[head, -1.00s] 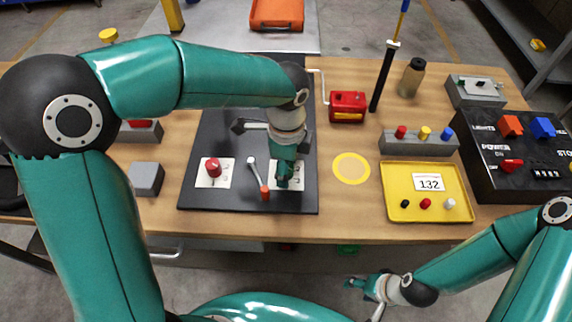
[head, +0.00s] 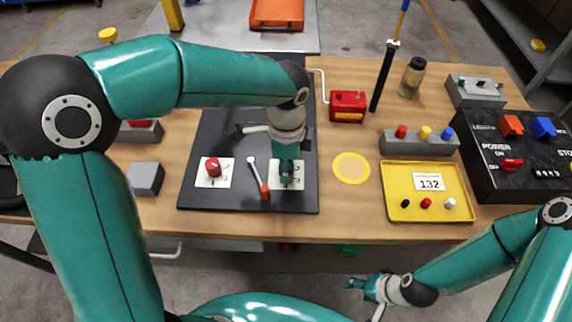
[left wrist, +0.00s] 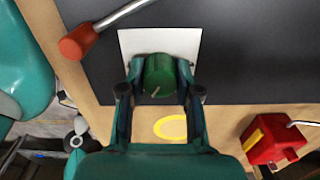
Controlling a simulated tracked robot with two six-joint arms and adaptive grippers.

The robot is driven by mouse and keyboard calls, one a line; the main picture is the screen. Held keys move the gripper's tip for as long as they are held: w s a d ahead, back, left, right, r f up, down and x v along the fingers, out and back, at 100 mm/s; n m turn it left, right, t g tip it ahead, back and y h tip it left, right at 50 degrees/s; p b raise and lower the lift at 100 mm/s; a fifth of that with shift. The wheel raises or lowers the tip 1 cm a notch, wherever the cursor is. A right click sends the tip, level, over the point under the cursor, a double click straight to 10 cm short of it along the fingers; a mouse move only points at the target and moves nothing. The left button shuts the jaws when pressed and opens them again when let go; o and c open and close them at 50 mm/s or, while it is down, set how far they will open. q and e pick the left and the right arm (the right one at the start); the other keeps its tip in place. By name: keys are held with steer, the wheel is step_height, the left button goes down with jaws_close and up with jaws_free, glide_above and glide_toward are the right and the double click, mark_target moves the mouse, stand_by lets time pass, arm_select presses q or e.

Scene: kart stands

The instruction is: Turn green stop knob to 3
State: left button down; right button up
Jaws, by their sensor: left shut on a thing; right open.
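The green knob (left wrist: 160,76) sits on a white dial plate (left wrist: 185,42) on the black panel. A short pale mark shows on its top, slanting towards the lower left in the left wrist view. My left gripper (left wrist: 160,68) points down with one finger on each side of the knob, shut on it. In the head view the left gripper (head: 288,180) covers the knob, and the plate's numbers are too small or covered to read. My right gripper (head: 365,288) is open and empty, low in front of the table.
A red knob (head: 213,167) on its own plate and a lever with an orange-red grip (head: 265,192) are left of the left gripper. A red crank box (head: 348,106), yellow tray (head: 392,208) and black control box (head: 510,187) stand to the right.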

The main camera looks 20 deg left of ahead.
arm_select(q)
steer(key=c, duration=0.8)
jaws_free()
step_height(320, 180, up, 12)
steer(key=shift+f, duration=0.1)
stand_by(0.3)
